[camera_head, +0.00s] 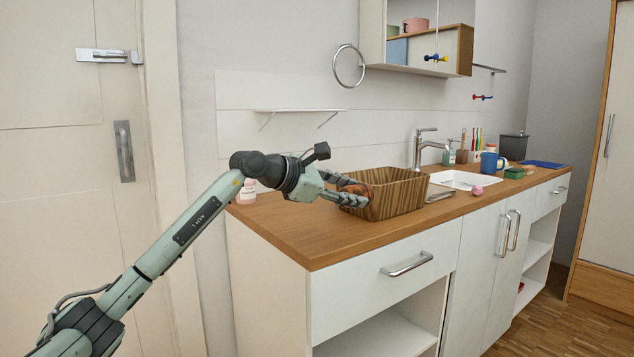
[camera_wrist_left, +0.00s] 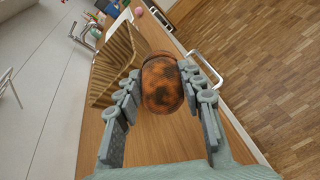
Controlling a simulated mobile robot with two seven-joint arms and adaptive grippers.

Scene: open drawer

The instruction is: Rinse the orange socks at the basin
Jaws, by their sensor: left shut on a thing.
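My left gripper (camera_head: 358,196) is shut on the orange socks (camera_wrist_left: 162,88), a rounded bundle with dark brown stains between its two fingers. In the head view the socks (camera_head: 352,189) show only partly behind the fingers, at the left end of a striped wooden basket. In the left wrist view they are above the wooden counter, beside the basket (camera_wrist_left: 117,62). The white basin (camera_head: 458,181) is set in the counter beyond the basket, with a chrome tap (camera_head: 421,146) behind it. My right gripper is not in view.
The striped basket (camera_head: 400,193) stands between my left gripper and the basin. A pink ball (camera_head: 477,191) lies at the basin's front edge. A blue mug (camera_head: 489,163) and a green sponge (camera_head: 514,173) are right of the basin. The counter's left front is clear.

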